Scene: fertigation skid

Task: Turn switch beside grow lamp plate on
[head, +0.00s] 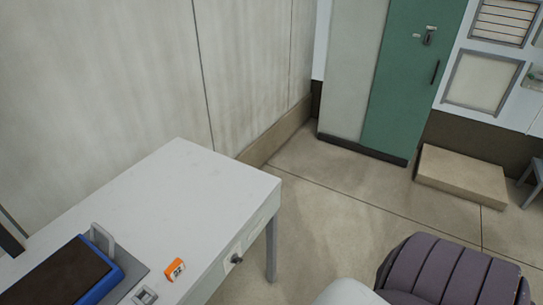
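I cannot make out a grow lamp plate or a switch that I can tie to one in the head view. A small grey square fitting (145,296) lies at the front of the white table, cut close to the bottom edge. It is too small to tell whether it is a switch. Neither of my grippers shows.
The white table (190,190) holds a blue case with a dark top (70,272) and a small orange box (175,270). A green door (410,90), a low beige block (462,178) and a purple ribbed object (450,275) stand beyond. Floor between is clear.

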